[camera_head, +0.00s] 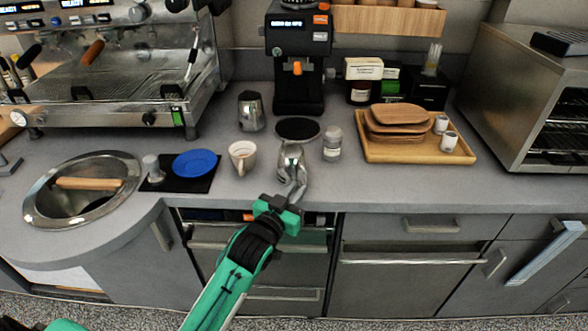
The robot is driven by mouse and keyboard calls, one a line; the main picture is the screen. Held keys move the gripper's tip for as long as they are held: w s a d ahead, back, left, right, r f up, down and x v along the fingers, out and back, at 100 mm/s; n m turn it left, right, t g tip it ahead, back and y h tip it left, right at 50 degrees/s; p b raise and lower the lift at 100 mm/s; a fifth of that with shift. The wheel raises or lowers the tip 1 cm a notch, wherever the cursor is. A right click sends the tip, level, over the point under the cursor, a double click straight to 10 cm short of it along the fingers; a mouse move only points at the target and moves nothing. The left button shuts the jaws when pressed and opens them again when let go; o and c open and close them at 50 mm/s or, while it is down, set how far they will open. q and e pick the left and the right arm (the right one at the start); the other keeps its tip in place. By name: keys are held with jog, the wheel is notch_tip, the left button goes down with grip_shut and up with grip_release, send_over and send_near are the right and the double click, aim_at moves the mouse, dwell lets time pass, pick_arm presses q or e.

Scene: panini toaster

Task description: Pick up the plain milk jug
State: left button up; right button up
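A shiny silver milk jug (291,160) with no visible marking stands near the counter's front edge. A second metal jug (250,113), with a dark upper part, stands farther back to the left. My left gripper (292,191) reaches in from the lower left to the front of the nearer jug, at its handle side. Its fingertips overlap the handle area in the picture. I cannot tell whether they touch or grip the handle. The jug looks upright. My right gripper is not in view.
A white cup (243,157) stands left of the near jug, and a lidded jar (332,144) close on its right. A black round mat (298,129) lies behind it. A wooden tray (374,153) is to the right, a blue plate (195,163) to the left.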

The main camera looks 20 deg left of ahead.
aim_at(303, 182)
pick_arm(q)
jog(key=w, duration=0.3)
jog(key=shift+w+d+p, duration=0.35)
jog(key=shift+d+p, duration=0.05)
jog(key=shift+w+d+f, duration=0.1)
jog(key=shift+w, duration=0.5)
grip_shut()
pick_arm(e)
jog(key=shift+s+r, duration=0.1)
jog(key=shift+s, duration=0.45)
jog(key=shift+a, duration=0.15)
